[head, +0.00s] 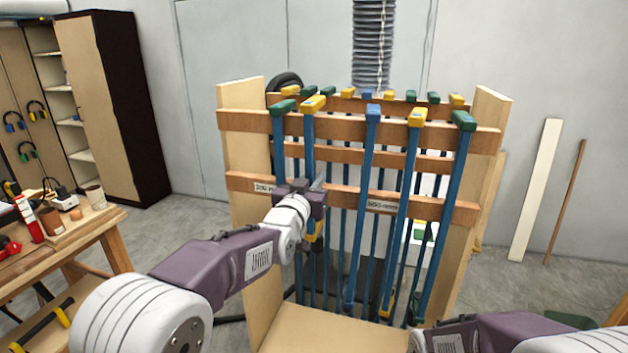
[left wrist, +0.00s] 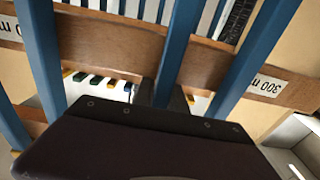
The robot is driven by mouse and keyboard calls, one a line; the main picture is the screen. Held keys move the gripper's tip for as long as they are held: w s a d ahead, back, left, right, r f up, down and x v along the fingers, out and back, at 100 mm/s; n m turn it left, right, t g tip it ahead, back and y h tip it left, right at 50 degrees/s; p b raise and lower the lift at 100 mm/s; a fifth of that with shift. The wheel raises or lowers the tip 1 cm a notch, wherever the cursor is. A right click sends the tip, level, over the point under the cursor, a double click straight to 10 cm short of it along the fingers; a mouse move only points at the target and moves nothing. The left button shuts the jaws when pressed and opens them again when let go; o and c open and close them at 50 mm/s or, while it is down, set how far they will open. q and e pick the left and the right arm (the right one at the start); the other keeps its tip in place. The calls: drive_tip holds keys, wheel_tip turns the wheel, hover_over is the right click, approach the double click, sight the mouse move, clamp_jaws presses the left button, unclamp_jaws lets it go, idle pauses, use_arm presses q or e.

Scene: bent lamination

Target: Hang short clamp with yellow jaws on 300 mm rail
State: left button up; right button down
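The short clamp with yellow jaws (head: 313,104) is upright at the left of the rack. Its upper jaw is at the top front rail, and a lower yellow part (head: 312,234) shows below my gripper. My left gripper (head: 312,190) is at its blue bar; in the left wrist view the dark fingers (left wrist: 163,98) stand on both sides of the bar (left wrist: 182,45), apparently closed on it. The 300 mm rail (head: 240,182) is the lower front wooden rail, with its label also in the left wrist view (left wrist: 268,84). Whether the clamp rests on a rail is unclear. My right gripper is out of view.
A green-jawed clamp (head: 283,107) hangs close on the left. Blue-jawed (head: 371,112), yellow-jawed (head: 417,117) and green-jawed (head: 463,121) clamps hang to the right. More clamps hang behind. A workbench (head: 75,238) stands at far left. A second label (head: 383,205) marks the lower rail.

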use_arm(q)
drive_tip(key=shift+o, duration=0.6)
drive_tip(key=shift+s+f, duration=0.2)
drive_tip(key=shift+f, duration=0.95)
drive_tip(key=shift+s+f+b, duration=0.1)
drive_tip(key=shift+s+b, duration=0.2)
drive_tip(key=r+b+v, duration=0.2)
drive_tip(key=b+v, duration=0.2)
drive_tip(key=v, duration=1)
drive_tip(key=shift+s+a+b, duration=0.15)
drive_tip(key=shift+s+b, duration=0.1)
drive_tip(key=shift+b, duration=0.05)
drive_tip(key=shift+r, duration=0.1)
